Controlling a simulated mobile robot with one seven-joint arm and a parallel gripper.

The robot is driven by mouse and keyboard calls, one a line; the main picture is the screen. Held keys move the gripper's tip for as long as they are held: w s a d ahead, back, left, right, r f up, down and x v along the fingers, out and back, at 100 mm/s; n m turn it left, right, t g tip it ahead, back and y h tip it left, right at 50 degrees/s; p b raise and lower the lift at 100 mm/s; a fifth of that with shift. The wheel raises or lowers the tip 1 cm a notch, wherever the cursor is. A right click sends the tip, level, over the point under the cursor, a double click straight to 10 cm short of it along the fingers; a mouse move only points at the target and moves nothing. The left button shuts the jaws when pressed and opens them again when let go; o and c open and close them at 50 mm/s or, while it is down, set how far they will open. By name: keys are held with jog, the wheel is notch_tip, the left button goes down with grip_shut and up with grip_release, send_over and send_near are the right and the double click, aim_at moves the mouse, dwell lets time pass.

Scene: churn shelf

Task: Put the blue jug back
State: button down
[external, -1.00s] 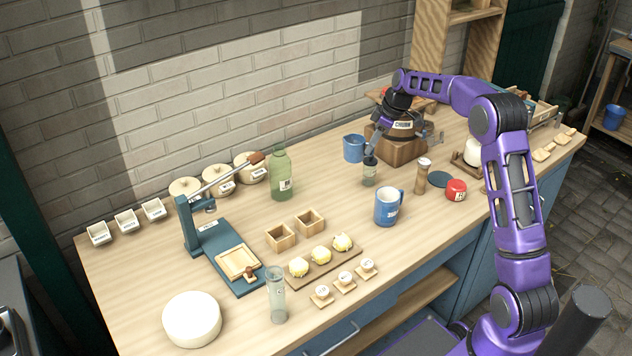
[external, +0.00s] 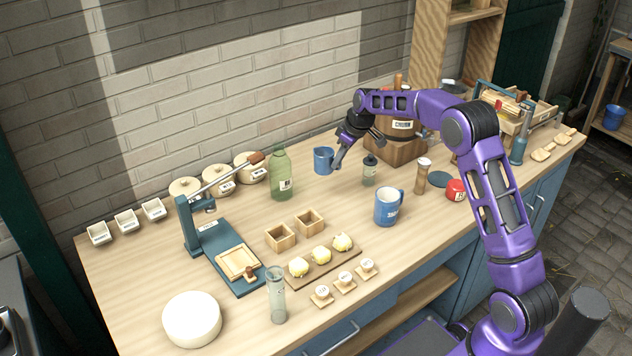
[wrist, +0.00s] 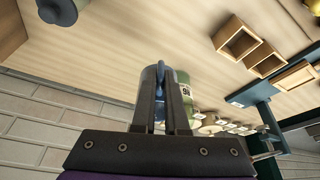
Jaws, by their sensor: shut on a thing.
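The small blue jug (external: 323,161) is upright near the back of the bench, just right of the green bottle (external: 281,175). My gripper (external: 338,164) is shut on its right side, where the handle is. In the wrist view the jug (wrist: 149,82) shows behind my two fingers (wrist: 162,98), which pinch its handle. The fingers cover part of the jug, and I cannot tell whether its base touches the bench. A larger blue mug (external: 387,208) with white lettering stands apart, nearer the front edge.
A small dark-capped bottle (external: 369,171) stands right of the jug, before the wooden churn (external: 397,150). Several lidded crocks (external: 218,182) line the wall on the left. A teal press (external: 222,250) and small wooden boxes (external: 280,238) stand left of centre. Bare bench lies before the jug.

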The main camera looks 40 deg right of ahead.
notch_tip(320, 180, down, 10)
jog(key=shift+f, duration=0.1)
dwell(0.4)
jog(key=shift+f+b, duration=0.2)
jog(key=shift+b, duration=0.15)
jog(key=c, duration=0.9)
grip_release()
jog(key=shift+c, duration=0.2)
jog(key=shift+r, duration=0.15)
jog(key=shift+r, duration=0.3)
jog(key=v, duration=1.1)
jog(key=shift+s+r+p, duration=0.2)
jog(key=shift+p, duration=0.1)
